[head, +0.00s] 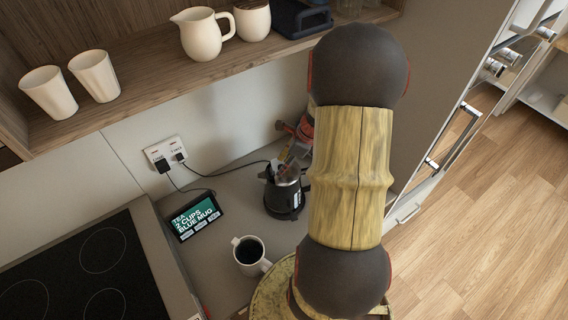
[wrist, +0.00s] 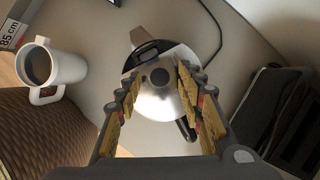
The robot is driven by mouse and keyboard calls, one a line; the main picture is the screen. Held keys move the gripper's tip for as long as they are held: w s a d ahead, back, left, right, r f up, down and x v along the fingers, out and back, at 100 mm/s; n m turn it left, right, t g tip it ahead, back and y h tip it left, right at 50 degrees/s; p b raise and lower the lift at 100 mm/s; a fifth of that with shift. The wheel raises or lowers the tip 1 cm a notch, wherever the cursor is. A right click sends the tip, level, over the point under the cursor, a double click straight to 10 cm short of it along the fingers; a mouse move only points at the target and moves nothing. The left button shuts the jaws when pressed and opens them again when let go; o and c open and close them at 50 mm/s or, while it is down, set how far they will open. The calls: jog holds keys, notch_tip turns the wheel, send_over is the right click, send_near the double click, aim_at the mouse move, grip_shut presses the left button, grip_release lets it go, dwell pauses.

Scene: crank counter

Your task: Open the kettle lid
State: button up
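The kettle (head: 284,198), black with a steel upper part, stands on the counter by the wall. The lid looks seated flat on the kettle. My gripper (wrist: 160,74) is open over the lid, one yellow-padded finger on each side of the knob. No contact is clear. In the head view the gripper is partly hidden by my arm.
A white mug of dark liquid (head: 249,250) stands in front of the kettle. A small display (head: 196,216) and the stove (head: 84,270) are to the left. Cords run from a wall outlet (head: 166,154). A wooden shelf (head: 150,75) with cups and a pitcher (head: 202,34) hangs above.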

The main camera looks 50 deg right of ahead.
jog(key=shift+c, duration=0.9)
jog(key=c, duration=0.8)
grip_shut()
